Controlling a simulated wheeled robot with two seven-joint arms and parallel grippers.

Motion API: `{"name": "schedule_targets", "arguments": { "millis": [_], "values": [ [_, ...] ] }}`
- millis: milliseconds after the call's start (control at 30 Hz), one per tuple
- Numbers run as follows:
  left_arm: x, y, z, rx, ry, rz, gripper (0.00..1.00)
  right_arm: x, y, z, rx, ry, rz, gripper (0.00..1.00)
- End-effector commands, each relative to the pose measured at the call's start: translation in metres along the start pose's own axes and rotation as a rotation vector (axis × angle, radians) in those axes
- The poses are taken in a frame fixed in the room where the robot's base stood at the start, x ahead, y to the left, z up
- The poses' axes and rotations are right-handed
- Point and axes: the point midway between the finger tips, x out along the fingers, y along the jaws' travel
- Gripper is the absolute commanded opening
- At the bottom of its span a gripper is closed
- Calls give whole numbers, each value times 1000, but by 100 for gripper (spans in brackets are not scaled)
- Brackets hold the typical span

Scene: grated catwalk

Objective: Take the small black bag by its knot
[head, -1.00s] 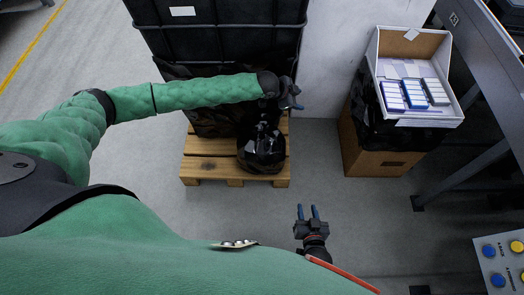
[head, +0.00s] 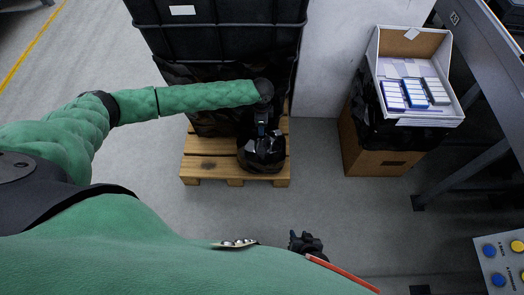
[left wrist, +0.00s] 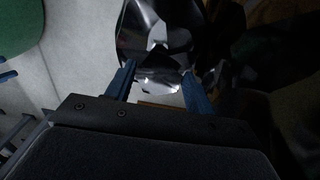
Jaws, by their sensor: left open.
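The small black bag (head: 262,155) is shiny and rounded and sits on the front right part of the wooden pallet (head: 205,168). My left gripper (head: 263,130) points down over its top. In the left wrist view, its two blue fingers (left wrist: 162,88) are apart, and the glossy bag (left wrist: 155,35) lies beyond and partly between them. I cannot make out the knot or tell whether the fingers touch the bag. My right gripper (head: 305,240) is low in the head view, away from the bag, its fingers not clearly visible.
A large black caged container (head: 220,40) stands behind the bag, with more dark plastic on the pallet. To the right, a white tray of small boxes (head: 414,92) rests above a brown carton (head: 375,160). The grey floor before the pallet is clear.

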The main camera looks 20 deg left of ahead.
Motion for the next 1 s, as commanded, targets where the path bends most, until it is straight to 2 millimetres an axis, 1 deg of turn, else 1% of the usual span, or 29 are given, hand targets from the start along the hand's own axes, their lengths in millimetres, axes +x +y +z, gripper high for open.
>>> {"name": "schedule_targets", "arguments": {
  "millis": [133, 300, 400, 633, 667, 700, 767, 800, 867, 900, 933, 1000],
  "values": [
    [14, 0, -2, 1, 1, 0, 53, 1, 0, 0, 0, 1, 0, 36],
    [38, 0, -2, -1, 0, 0, 53, 2, 0, 1, 0, 2, 0, 36],
    [47, 0, -2, 0, 1, 0, 53, 2, 0, 1, 0, 2, 0, 36],
    [49, 0, -2, 0, 2, -1, 53, 2, -1, 1, 1, 3, -1, 36],
    [49, 0, -2, 0, 2, -1, 49, 2, -1, 1, 1, 2, -1, 36],
    [49, 0, -2, 0, 2, -1, 41, 2, -1, 1, 1, 2, -1, 36],
    [49, 0, -2, 0, 2, -1, 30, 2, -1, 2, 1, 2, -1, 36],
    [49, 0, -2, 0, 2, -1, 22, 2, -1, 2, 1, 2, -1, 36],
    [49, 0, -2, 0, 2, -1, 10, 2, -1, 2, 1, 2, -1, 36],
    [49, 0, -2, 0, 2, 0, 2, 2, -1, 2, 1, 2, -1, 36],
    [49, 0, -2, 0, 2, 0, 0, 2, 0, 2, 1, 2, -1, 36],
    [49, 0, -2, 0, 2, 0, 0, 2, 0, 2, 1, 2, -1, 36]
  ]
}}
